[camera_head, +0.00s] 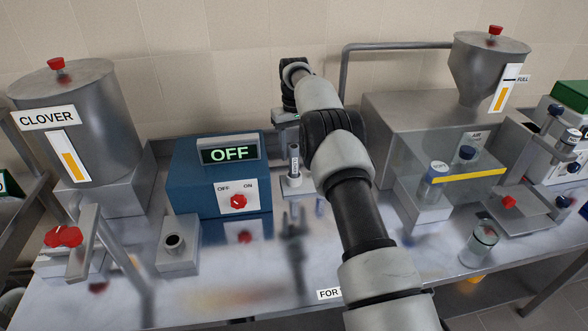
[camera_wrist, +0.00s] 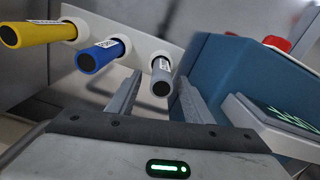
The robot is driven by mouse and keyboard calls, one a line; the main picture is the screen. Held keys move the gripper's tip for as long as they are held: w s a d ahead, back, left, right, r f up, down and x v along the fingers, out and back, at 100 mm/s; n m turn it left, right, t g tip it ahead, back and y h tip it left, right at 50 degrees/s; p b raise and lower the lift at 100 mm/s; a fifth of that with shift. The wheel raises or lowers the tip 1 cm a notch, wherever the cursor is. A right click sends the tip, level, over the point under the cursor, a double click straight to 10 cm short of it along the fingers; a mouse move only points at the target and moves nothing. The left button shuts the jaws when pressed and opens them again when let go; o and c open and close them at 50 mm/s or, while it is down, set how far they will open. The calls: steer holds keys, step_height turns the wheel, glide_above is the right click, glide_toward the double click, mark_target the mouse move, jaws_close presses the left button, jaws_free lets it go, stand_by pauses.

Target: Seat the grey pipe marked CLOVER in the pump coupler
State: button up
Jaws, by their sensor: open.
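A grey pipe (camera_head: 294,158) with a small white label stands upright in a white holder (camera_head: 293,184) beside the blue pump box. Its label is too small to read. In the wrist view the grey pipe (camera_wrist: 161,80) shows its dark round end, between the two fingers of my gripper (camera_wrist: 158,92). My gripper is open, and I cannot tell whether a finger touches the pipe.
A blue pipe (camera_wrist: 98,56) and a yellow pipe (camera_wrist: 38,33) stand beside the grey one. The blue box (camera_head: 190,180) reads OFF, with a red knob. A glass (camera_head: 481,244) stands right.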

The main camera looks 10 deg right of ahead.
mark_target(294, 163)
steer(key=shift+s+f, duration=0.1)
steer(key=shift+f, duration=2.8)
jaws_close()
